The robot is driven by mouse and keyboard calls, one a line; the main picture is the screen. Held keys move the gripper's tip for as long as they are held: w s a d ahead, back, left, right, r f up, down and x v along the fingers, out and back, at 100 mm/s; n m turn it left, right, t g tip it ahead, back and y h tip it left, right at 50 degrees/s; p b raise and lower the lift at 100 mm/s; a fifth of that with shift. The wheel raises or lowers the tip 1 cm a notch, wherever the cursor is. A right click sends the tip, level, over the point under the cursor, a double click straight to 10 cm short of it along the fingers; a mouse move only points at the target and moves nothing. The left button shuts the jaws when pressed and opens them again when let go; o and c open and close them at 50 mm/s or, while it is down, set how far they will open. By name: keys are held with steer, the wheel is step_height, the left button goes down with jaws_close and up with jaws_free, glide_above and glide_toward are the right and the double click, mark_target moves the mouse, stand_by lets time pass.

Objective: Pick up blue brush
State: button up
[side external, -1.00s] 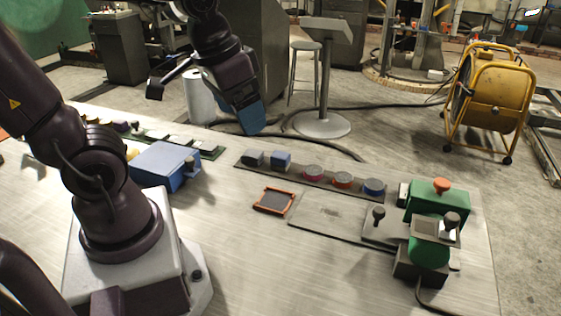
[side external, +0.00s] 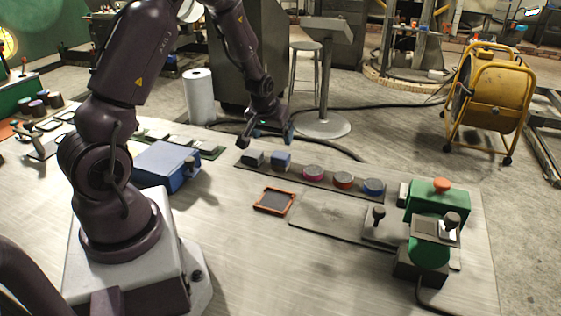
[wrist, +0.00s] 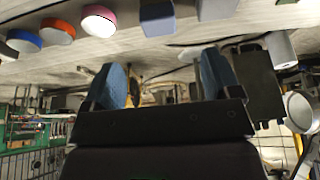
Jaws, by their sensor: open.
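A row of small brush-like pieces sits on a dark strip (side external: 330,182) on the table. The blue-topped round piece (side external: 374,187) is at its right end; it also shows at the left of the wrist view (wrist: 25,41). A blue block (side external: 281,159) stands near the left end. I cannot tell for certain which of these two is the blue brush. My gripper (side external: 267,136) is open, with blue fingers apart and nothing between them in the wrist view (wrist: 164,80). It is above and beyond the strip's left end, apart from the pieces.
Along the strip are a grey block (side external: 253,158), a pink round piece (side external: 313,173) and an orange one (side external: 343,180). A blue box (side external: 165,165) stands left, a green device (side external: 432,205) right. An orange-framed tray (side external: 273,201) lies in front. The table's front middle is clear.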

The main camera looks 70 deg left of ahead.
mark_target(280, 155)
steer(key=x, duration=0.6)
steer(key=shift+w+x, duration=0.1)
steer(key=shift+x, duration=1.35)
steer(key=shift+w+x, duration=0.15)
steer(key=shift+x, duration=1.35)
steer(key=shift+r, duration=0.15)
steer(key=shift+c, duration=0.2)
steer(key=c, duration=1)
